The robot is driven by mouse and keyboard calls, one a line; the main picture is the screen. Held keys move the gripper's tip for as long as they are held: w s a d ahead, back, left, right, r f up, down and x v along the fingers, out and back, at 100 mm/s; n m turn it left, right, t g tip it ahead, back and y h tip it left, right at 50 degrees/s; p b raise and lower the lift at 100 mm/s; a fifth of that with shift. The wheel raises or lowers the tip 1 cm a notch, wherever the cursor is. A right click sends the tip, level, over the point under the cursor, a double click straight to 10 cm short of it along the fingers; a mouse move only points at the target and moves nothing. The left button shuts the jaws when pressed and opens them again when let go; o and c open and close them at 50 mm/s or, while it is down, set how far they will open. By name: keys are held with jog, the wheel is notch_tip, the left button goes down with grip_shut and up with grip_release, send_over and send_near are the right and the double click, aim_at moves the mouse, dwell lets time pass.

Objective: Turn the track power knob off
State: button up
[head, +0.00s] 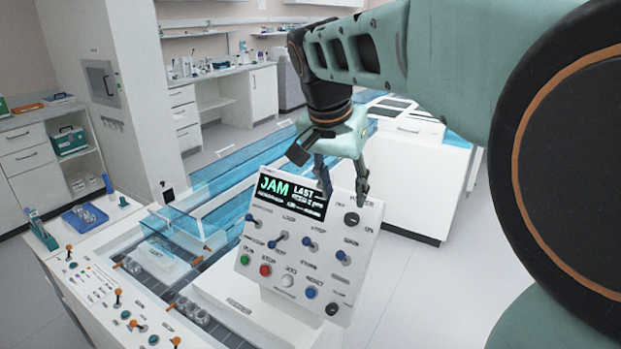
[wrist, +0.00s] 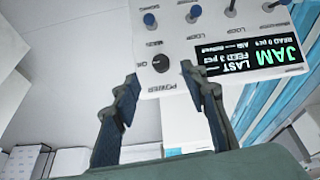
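The black track power knob (head: 351,219) is at the upper right of the tilted white control panel (head: 325,267), right of the lit screen. In the wrist view the panel appears upside down, and the knob (wrist: 161,63) shows with "POWER" printed beside it. My gripper (head: 344,197) is open, its fingers pointing down at the panel's top right. In the wrist view the fingertips (wrist: 159,76) are spread to either side of the knob, with nothing held between them. I cannot tell how far the fingertips are from the panel face.
The lit screen (head: 292,193) reads "JAM". Blue toggles (head: 308,242), a green button (head: 245,260), a red button (head: 266,270) and another black knob (head: 332,309) share the panel. A clear blue tube track (head: 240,160) runs behind. Open floor lies to the right.

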aim_at(351, 217)
jog(key=shift+m, duration=0.5)
jog(key=x, duration=0.6)
jog(key=w+x, duration=0.1)
jog(key=x, duration=0.3)
jog(key=shift+d+r, duration=0.2)
jog(key=shift+d, duration=0.1)
jog(key=shift+c, duration=0.4)
jog(key=shift+p, duration=0.3)
grip_shut()
